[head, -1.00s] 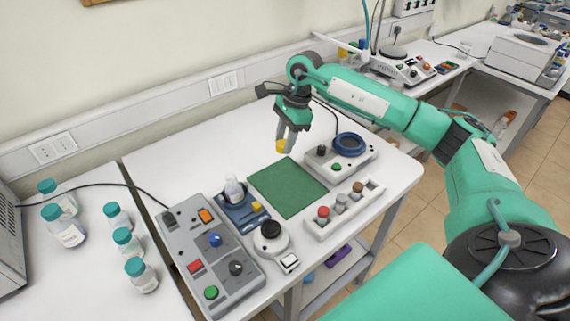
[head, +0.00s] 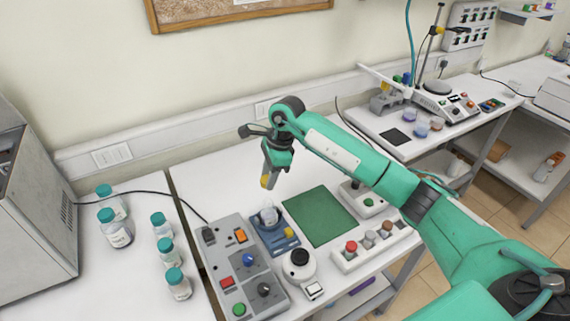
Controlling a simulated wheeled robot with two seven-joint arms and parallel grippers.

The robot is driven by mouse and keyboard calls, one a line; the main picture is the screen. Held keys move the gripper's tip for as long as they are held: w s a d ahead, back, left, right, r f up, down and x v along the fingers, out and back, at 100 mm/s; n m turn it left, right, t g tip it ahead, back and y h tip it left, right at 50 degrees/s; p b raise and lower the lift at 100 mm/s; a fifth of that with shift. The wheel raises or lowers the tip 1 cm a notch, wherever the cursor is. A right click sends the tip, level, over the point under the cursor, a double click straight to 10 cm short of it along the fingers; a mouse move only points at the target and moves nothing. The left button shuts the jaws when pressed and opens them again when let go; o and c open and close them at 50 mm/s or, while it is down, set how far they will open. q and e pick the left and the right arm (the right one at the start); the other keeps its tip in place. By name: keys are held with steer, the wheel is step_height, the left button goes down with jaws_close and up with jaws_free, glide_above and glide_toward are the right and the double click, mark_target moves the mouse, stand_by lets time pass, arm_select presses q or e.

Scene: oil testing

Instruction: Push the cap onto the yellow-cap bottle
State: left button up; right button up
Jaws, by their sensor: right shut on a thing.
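My right gripper (head: 270,168) is shut on a small yellow cap (head: 264,182) and points downward. The bottle's mouth looks uncovered but is small in the picture. My left gripper is not in view.
A grey control panel (head: 262,272) and a round black-topped device (head: 299,260) stand in front of the holder. A green mat (head: 318,215) and a white rack (head: 346,265) with coloured caps lie to the right. Several teal-capped bottles (head: 164,248) stand left.

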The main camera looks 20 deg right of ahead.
mark_target(266, 201)
steer(key=shift+b+x, duration=0.3)
steer(key=shift+x, duration=0.85)
steer(key=shift+d+f+b, duration=0.15)
steer(key=shift+f+b, duration=1.2)
steer(key=shift+f, duration=0.85)
steer(key=shift+b, duration=0.7)
steer(key=shift+f+b, duration=0.15)
steer(key=shift+b, duration=0.65)
stand_by(0.3)
steer(key=o, duration=1.5)
steer(key=shift+r+p, duration=1.15)
steer(key=shift+r, duration=2.4)
